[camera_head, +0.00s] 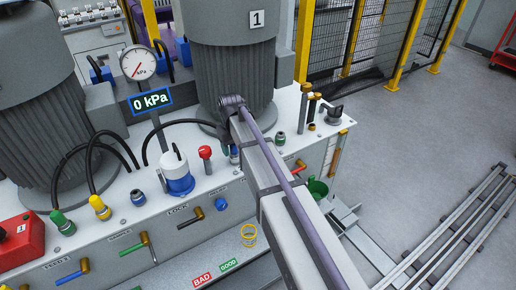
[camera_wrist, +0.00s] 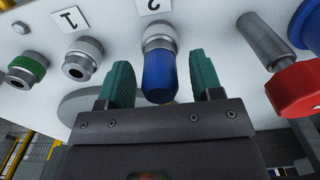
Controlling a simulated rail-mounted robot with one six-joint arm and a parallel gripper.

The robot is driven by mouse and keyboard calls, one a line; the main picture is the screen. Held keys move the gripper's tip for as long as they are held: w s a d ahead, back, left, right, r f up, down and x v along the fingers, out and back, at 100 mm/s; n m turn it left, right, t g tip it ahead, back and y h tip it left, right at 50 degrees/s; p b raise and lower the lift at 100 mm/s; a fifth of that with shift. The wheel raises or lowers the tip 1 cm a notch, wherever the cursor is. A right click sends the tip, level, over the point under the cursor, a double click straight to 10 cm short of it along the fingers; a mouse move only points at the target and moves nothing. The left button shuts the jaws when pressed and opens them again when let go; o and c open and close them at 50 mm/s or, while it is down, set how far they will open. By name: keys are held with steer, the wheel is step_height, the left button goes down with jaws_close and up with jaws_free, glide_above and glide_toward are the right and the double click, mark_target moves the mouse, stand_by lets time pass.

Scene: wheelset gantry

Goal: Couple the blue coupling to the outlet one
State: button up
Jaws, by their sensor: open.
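The blue coupling (camera_wrist: 159,75) sits on the outlet marked 2 in the wrist view. My gripper (camera_wrist: 162,80) is open, with one green finger on each side of the coupling and a visible gap to each. The outlet marked 1 (camera_wrist: 82,60) is just left of it in the wrist view, bare, with a dark bore. In the head view a small part of the blue coupling (camera_head: 234,155) shows beside my arm. My arm hides most of my gripper there.
A red knob (camera_wrist: 293,88) stands right of the coupling in the wrist view, and a green-ringed port (camera_wrist: 26,70) far left. In the head view a gauge (camera_head: 138,64) stands above a 0 kPa display (camera_head: 151,101). Yellow (camera_head: 99,207) and green (camera_head: 62,222) hose couplings are at left.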

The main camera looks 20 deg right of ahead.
stand_by(0.4)
jaws_close()
steer(key=shift+r+p, duration=3.05)
